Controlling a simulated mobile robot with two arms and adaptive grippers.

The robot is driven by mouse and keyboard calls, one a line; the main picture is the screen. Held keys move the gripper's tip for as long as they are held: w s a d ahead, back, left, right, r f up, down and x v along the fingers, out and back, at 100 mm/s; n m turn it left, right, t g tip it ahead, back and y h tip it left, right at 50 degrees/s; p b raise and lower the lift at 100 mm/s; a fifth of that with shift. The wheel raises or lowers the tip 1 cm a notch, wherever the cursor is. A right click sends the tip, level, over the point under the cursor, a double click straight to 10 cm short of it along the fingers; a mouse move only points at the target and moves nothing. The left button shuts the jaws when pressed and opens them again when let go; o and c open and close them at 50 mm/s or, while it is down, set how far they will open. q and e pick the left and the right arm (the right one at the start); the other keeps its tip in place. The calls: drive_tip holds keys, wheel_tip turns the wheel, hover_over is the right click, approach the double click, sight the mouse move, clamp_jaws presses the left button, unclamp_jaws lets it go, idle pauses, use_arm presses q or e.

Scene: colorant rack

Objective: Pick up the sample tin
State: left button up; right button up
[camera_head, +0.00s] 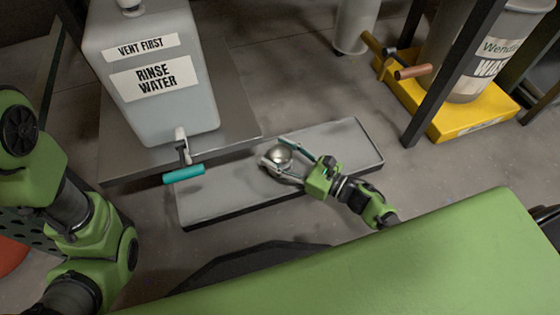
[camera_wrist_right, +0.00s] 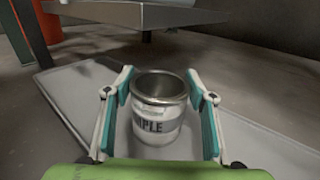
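The sample tin (camera_wrist_right: 158,122) is a small open metal tin with a white label reading "...PLE". It stands upright on a low grey platform (camera_head: 225,192), and in the head view the tin (camera_head: 280,155) shows near the platform's middle. My right gripper (camera_head: 275,150) reaches in from the right at tin height. In the right wrist view its teal-padded fingers (camera_wrist_right: 159,78) stand on both sides of the tin, with a narrow gap at each side. It is open around the tin. My left arm shows at the left edge, but its gripper is not in view.
A "RINSE WATER" container (camera_head: 155,75) with a teal-handled tap (camera_head: 183,174) stands on a metal shelf (camera_head: 130,160) left of the platform. A waste container (camera_head: 470,75) sits on a yellow base (camera_head: 460,120) at right, behind a dark post (camera_head: 455,75).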

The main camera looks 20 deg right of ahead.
drive_tip(key=c, duration=0.3)
drive_tip(key=shift+c, duration=0.2)
